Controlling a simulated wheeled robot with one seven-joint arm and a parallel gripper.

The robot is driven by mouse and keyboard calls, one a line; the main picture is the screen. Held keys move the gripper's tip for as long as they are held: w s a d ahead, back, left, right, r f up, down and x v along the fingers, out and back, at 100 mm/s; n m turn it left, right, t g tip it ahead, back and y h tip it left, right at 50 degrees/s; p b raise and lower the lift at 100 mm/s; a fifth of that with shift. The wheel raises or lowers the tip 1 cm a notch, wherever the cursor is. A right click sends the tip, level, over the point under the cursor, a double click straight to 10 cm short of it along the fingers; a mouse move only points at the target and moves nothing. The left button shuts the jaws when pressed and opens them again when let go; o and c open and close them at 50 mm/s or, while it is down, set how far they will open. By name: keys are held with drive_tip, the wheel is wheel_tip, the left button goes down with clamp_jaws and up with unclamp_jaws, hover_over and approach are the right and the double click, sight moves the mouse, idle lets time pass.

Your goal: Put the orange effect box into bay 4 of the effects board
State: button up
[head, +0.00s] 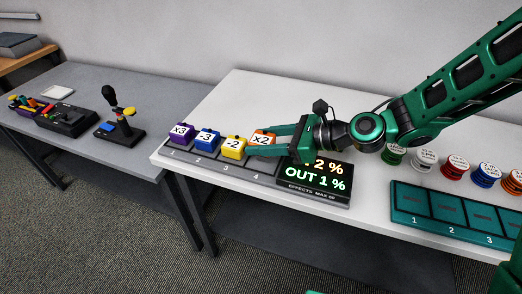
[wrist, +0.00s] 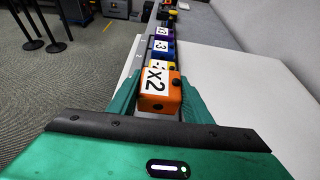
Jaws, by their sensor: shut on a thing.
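The orange effect box (head: 263,138), labelled x2, is between the fingers of my gripper (head: 268,142), which is shut on it. In the wrist view the orange box (wrist: 160,92) is close, with a green finger on each side. It is at bay 4 of the effects board (head: 224,170), right of the yellow box. I cannot tell whether it rests in the bay or is just above it. The yellow box (head: 233,146) marked -2, the blue box (head: 207,139) marked -3 and the purple box (head: 182,132) marked x3 stand in bays 3, 2 and 1.
A display (head: 314,179) at the board's right end reads OUT 1 %; my gripper partly hides its upper line. Coloured spools (head: 456,165) stand behind a teal numbered tray (head: 450,213) at right. A grey table (head: 70,100) with a joystick (head: 122,125) is at left.

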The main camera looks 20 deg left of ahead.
sight(264, 160)
drive_tip(key=shift+w+d+f, duration=0.15)
drive_tip(key=shift+w+f, duration=0.1)
drive_tip(key=shift+f, duration=1.95)
drive_tip(key=shift+f, duration=0.35)
